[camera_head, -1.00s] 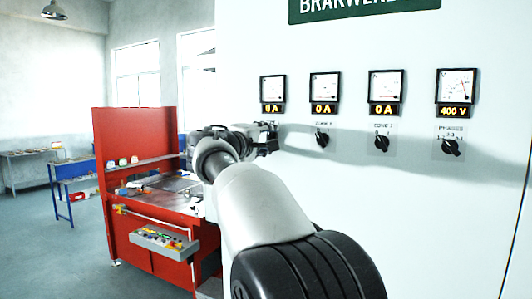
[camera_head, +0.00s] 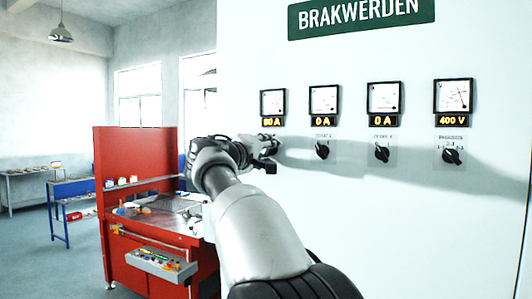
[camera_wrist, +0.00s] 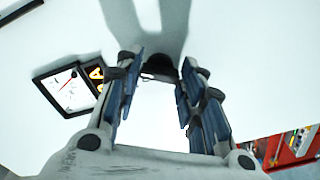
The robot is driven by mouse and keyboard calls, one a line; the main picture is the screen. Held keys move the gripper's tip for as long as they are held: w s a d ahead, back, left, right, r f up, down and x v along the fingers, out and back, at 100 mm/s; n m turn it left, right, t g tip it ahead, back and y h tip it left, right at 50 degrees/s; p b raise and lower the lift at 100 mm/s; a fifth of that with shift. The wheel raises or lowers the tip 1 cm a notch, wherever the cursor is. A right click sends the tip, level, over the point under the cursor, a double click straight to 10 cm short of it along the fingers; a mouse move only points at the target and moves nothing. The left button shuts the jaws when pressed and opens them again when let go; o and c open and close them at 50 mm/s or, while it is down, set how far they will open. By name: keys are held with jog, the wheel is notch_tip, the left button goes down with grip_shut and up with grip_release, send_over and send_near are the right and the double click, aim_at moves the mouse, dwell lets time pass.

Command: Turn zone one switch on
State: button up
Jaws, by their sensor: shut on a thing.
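My gripper (camera_head: 270,147) is at the white panel, over the spot below the leftmost meter, where the leftmost switch is mostly hidden from the head view. The knob's pointer direction cannot be made out. The leftmost meter (camera_head: 273,102) has a lit display that seems to read 80 A. It also shows in the wrist view (camera_wrist: 66,88).
Two more switches (camera_head: 322,151) (camera_head: 382,153) sit to the right under meters reading 0 A. The phases switch (camera_head: 452,155) is farther right under a 400 V display. A red workbench (camera_head: 135,185) stands left of the panel.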

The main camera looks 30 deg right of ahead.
jog(key=o, duration=1.1)
jog(key=v, duration=1.2)
jog(key=shift+s, duration=0.1)
